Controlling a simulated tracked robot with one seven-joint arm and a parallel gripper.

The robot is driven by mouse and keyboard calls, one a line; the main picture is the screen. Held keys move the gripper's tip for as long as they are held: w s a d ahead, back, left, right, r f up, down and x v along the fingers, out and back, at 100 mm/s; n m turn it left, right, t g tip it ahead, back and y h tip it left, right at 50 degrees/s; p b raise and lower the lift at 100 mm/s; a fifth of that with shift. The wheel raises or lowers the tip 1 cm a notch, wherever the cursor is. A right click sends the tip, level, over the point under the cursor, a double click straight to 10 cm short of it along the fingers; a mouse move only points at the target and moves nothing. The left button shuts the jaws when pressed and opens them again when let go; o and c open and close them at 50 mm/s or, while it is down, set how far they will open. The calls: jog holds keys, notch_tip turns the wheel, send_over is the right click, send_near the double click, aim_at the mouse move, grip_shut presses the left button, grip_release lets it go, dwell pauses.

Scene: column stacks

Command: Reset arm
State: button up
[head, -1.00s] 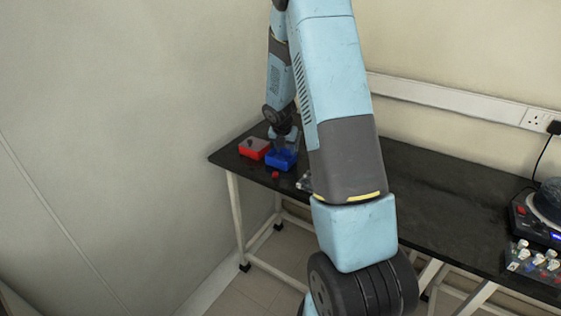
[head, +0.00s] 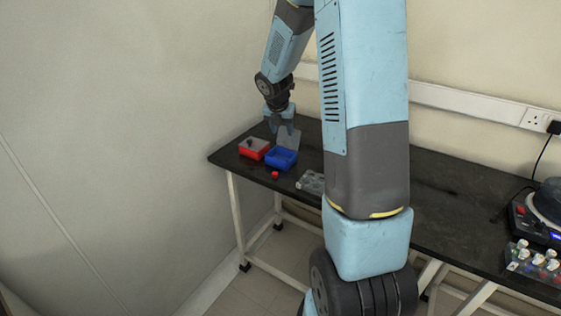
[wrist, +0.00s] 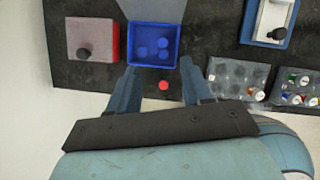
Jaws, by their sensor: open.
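My gripper (head: 283,127) is raised above the back left of the dark table, over the area of the red and blue boxes. The blue box (head: 281,158) is open; the wrist view shows several round blue pieces inside the blue box (wrist: 135,58). The red box (head: 254,148) stands to its left, with a dark knob-like thing on it. A small red piece (head: 275,176) lies on the table in front of the blue box.
A clear tray (head: 311,182) lies to the right, partly hidden by my arm. The wrist view shows another tray with several vials (wrist: 297,88) and a blue-and-white device (wrist: 268,20). A black device (head: 535,220) stands at the far right. A wall borders the table's left.

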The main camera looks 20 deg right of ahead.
jog(key=shift+v, duration=1.1)
jog(key=s+a+r+m+t, duration=0.1)
jog(key=s+a+r+m, duration=0.2)
jog(key=s+r+m, duration=0.4)
jog(key=s+a+r+m, duration=0.3)
jog(key=s+r+m, duration=0.3)
jog(key=s+r, duration=0.15)
jog(key=s+a+r+m+y, duration=0.1)
jog(key=s+a+m, duration=0.2)
jog(key=s+m, duration=0.4)
jog(key=s+a+r+m+t+y, duration=0.1)
jog(key=s+a+r+m+y, duration=0.1)
jog(key=s+m, duration=0.5)
jog(key=s, duration=0.4)
jog(key=shift+s+a+r+m, duration=0.25)
jog(key=shift+a+r+m, duration=0.05)
jog(key=shift+a+m, duration=0.1)
